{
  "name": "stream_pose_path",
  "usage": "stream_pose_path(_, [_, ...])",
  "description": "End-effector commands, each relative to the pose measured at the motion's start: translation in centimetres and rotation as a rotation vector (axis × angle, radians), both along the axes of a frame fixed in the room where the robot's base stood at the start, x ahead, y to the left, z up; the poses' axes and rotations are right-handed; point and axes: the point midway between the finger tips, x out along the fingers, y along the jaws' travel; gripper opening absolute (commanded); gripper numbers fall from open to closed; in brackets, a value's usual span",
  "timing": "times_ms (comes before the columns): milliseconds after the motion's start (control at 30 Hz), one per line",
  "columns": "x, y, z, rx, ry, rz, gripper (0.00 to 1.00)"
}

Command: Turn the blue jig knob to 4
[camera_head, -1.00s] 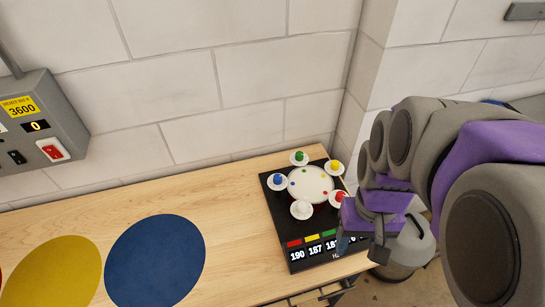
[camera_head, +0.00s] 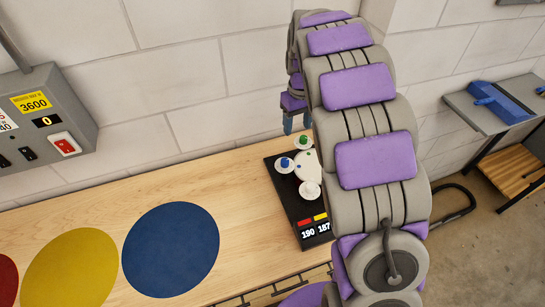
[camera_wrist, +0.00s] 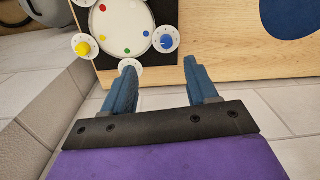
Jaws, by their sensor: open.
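The blue knob (camera_head: 285,162) sits on a white round dial at the left side of the black panel (camera_head: 291,203). In the wrist view the blue knob (camera_wrist: 166,41) is at the panel's right edge, ahead of the fingers. My gripper (camera_head: 295,124) is open and empty, near the wall beyond the panel's back edge. In the wrist view its two blue fingers (camera_wrist: 160,66) point toward the panel. The left finger covers most of the green knob's dial (camera_wrist: 127,64). The dial markings are too small to read.
A green knob (camera_head: 304,140) stands at the panel's back. My arm hides the panel's right part. A grey switch box (camera_head: 45,120) hangs left. The bench (camera_head: 235,195) between is clear.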

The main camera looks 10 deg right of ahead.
Motion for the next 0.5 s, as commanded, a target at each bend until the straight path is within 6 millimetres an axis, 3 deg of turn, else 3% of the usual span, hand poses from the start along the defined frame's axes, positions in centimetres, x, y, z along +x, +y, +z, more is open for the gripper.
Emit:
stream_pose_path(200, [2.8, 0.0, -1.4, 0.022, -0.011, 0.05, 0.58])
stream_pose_path(367, [3.1, -0.2, -2.2, 0.027, -0.012, 0.058, 0.58])
stream_pose_path(500, [3.1, 0.2, -4.0, 0.024, -0.013, 0.057, 0.58])
